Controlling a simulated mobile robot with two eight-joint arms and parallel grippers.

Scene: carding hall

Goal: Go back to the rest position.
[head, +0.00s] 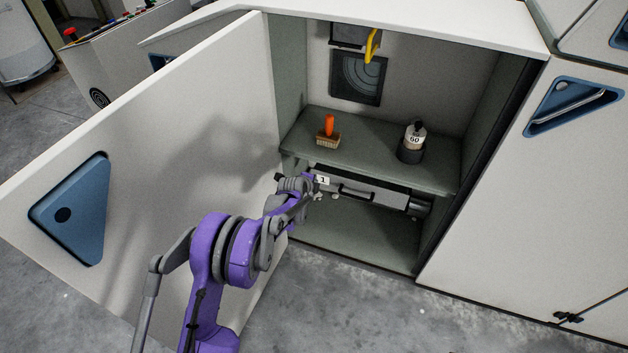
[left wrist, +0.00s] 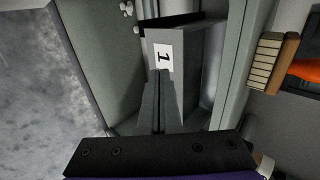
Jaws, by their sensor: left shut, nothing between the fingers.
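My left gripper (head: 310,184) reaches into the open cabinet, at the front of the space under its shelf (head: 365,151). In the left wrist view its two fingers (left wrist: 159,78) are together with nothing between them. They point at a grey part with a white label "1" (left wrist: 164,57), which also shows in the head view (head: 323,180). I cannot tell whether the fingertips touch it. My right gripper is in neither view.
The white cabinet door (head: 175,150) stands open to the left, close beside my left arm. On the shelf are an orange-handled brush (head: 328,132) and a bottle labelled "60" (head: 412,144). Small white tufts (left wrist: 127,8) lie below. The grey floor (head: 340,310) in front is clear.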

